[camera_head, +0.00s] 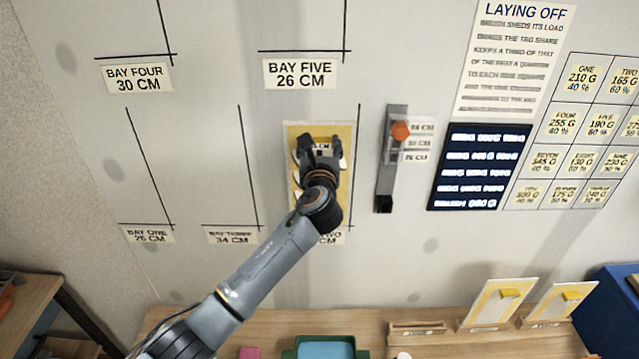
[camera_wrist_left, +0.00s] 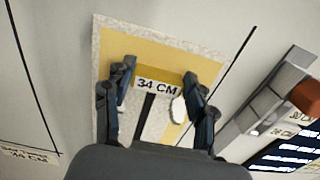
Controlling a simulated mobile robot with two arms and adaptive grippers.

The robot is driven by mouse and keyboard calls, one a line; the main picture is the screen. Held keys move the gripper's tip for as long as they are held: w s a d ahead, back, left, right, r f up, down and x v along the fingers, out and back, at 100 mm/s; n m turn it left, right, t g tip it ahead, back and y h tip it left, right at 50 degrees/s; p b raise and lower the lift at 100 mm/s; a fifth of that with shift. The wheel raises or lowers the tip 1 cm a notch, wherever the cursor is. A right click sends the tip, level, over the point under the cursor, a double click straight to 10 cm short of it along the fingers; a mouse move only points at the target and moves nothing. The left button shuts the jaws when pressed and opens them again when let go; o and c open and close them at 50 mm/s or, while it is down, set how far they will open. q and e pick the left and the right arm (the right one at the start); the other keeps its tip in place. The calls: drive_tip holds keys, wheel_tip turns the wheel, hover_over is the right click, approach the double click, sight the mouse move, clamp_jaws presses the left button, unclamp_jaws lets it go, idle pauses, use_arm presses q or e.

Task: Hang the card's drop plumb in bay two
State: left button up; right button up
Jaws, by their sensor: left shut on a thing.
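A yellow drop with a pale speckled border (camera_head: 346,135) is at the wall above the partly hidden bay two label (camera_head: 332,239). My left gripper (camera_head: 320,146) is in front of it. In the left wrist view the gripper (camera_wrist_left: 159,78) is shut on the drop's yellow block, which has a 34 CM tag (camera_wrist_left: 157,87). The drop (camera_wrist_left: 112,45) looks whole and flat. Its right edge runs close beside a black wall line (camera_head: 357,125); whether they touch I cannot tell. My arm hides the drop's lower part. My right gripper is not in view.
Right of the bay, a grey rail (camera_head: 385,175) with an orange knob (camera_head: 400,131) stands near the top length label. A dark display (camera_head: 480,166) is beyond. Below, a wooden bench (camera_head: 440,345) carries a green tray (camera_head: 290,352) and two leaning yellow boards (camera_head: 492,312).

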use_arm(q)
drive_tip(key=o, duration=1.3)
drive_tip(key=shift+c, duration=0.2)
